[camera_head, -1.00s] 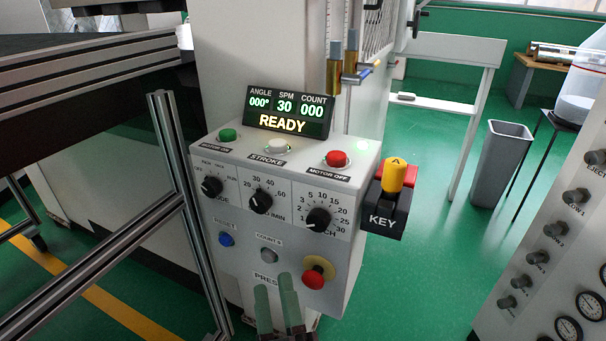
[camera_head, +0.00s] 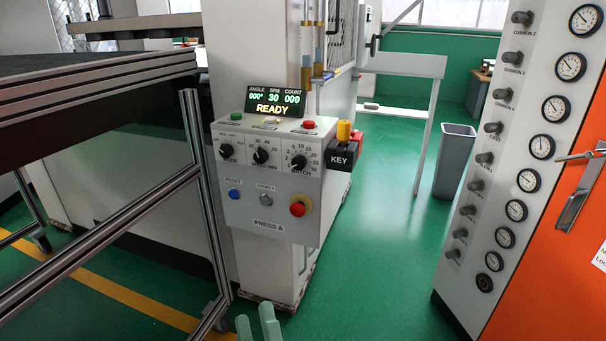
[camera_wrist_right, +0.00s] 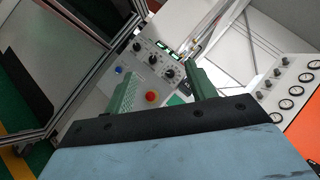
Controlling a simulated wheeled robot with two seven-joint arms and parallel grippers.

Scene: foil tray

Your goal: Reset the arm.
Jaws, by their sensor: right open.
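My right gripper (camera_head: 257,322) shows at the bottom of the head view as two green fingers, apart, with nothing between them. It is below and in front of the press control box (camera_head: 262,217), touching nothing that I can see. In the right wrist view the open fingers (camera_wrist_right: 158,88) point toward the same panel, with the red emergency button (camera_wrist_right: 152,97) showing between them. The panel display (camera_head: 274,100) reads READY, with angle 000, SPM 30 and count 000. My left gripper is in neither view.
A metal profile frame (camera_head: 198,180) stands left of the box. A grey bin (camera_head: 455,160) and a gauge panel (camera_head: 513,150) with an orange door (camera_head: 560,230) are on the right. The green floor (camera_head: 385,240) between is clear.

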